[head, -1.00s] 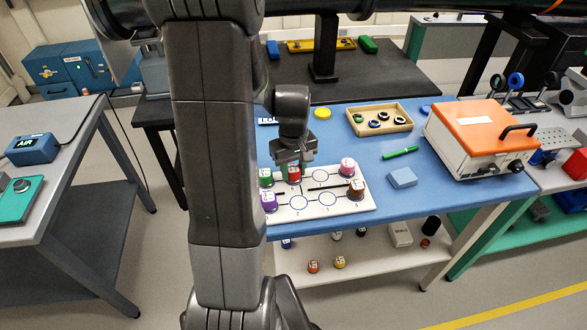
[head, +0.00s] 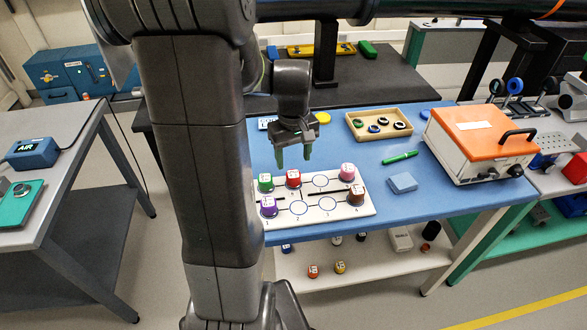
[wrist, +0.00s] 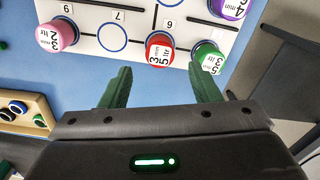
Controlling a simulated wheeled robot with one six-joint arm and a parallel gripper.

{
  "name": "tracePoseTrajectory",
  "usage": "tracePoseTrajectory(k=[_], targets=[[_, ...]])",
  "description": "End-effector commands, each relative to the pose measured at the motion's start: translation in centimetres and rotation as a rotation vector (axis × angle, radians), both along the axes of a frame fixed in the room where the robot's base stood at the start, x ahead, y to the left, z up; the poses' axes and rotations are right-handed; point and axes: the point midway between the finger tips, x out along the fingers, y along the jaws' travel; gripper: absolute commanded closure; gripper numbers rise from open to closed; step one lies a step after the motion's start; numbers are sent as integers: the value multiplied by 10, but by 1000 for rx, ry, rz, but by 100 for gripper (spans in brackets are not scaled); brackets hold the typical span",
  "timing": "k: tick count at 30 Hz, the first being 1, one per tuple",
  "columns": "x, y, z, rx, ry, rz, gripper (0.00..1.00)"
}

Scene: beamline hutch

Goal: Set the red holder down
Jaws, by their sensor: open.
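The red holder (head: 293,178) stands upright on the white board (head: 333,209), in the back row just right of the green holder (head: 265,183). In the wrist view the red holder (wrist: 159,50) stands on its board spot beyond my fingertips, clear of both. My gripper (head: 293,157) is open and empty, raised above and behind the red holder. Its two green fingers also show in the wrist view (wrist: 161,78), apart with nothing between them.
On the board also stand a purple holder (head: 268,206), a pink holder (head: 347,173) and a brown holder (head: 357,194). Some circles are empty. A blue block (head: 403,182), green pen (head: 400,158), wooden tray (head: 362,132) and orange-lidded box (head: 478,140) lie to the right.

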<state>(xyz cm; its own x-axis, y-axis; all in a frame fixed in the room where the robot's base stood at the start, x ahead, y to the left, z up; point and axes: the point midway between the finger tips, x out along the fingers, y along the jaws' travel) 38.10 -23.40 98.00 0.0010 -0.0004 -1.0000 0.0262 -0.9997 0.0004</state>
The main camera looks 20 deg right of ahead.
Motion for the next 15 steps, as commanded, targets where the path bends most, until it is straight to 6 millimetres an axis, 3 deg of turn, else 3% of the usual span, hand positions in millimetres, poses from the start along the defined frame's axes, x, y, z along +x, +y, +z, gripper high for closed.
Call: tracePoseTrajectory(k=[6,15], targets=[[1,0,39,-2,-3,0,43],[0,0,51,1,1,0,43]])
